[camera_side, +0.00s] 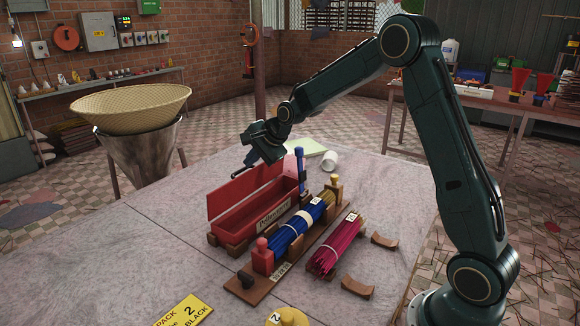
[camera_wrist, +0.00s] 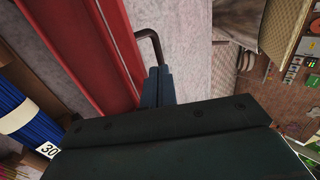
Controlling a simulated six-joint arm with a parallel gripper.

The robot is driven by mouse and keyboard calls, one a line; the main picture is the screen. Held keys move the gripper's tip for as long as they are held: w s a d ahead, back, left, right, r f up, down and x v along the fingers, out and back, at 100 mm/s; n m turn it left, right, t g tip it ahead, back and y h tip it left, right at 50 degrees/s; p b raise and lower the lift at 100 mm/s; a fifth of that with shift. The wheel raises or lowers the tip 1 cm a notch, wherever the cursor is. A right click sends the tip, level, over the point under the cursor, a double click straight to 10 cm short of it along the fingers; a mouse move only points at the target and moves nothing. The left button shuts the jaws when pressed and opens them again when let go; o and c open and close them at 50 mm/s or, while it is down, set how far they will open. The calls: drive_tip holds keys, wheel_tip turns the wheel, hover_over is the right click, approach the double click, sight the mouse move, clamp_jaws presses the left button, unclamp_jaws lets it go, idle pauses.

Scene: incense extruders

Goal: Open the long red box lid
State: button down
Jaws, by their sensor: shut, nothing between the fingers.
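The long red box (camera_side: 240,231) sits on the table in a wooden cradle, with a pale label on its near side. Its red lid (camera_side: 232,195) stands raised along the far long side, and the box's inside shows. A dark bent handle (camera_side: 240,174) sticks out by the lid's upper edge; it also shows in the wrist view (camera_wrist: 150,38). My gripper (camera_side: 249,160) is shut and empty, just above the lid's top edge, beside the handle. In the wrist view its fingertips (camera_wrist: 157,82) are close to the handle's end; whether they touch, I cannot tell.
A blue incense bundle (camera_side: 300,228) lies in a wooden rack right of the box, with a blue post (camera_side: 300,168) behind. A magenta bundle (camera_side: 335,247) lies further right. A white cup (camera_side: 329,160) lies behind. The table's left part is clear.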

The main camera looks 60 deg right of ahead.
drive_tip(key=shift+x, duration=1.4)
drive_tip(key=shift+w, duration=0.1)
drive_tip(key=w, duration=0.3)
drive_tip(key=shift+f, duration=0.35)
drive_tip(key=shift+r, duration=0.1)
drive_tip(key=s+r, duration=0.5)
drive_tip(key=r, duration=0.7)
drive_tip(key=shift+s+r, duration=0.2)
drive_tip(key=shift+r, duration=0.2)
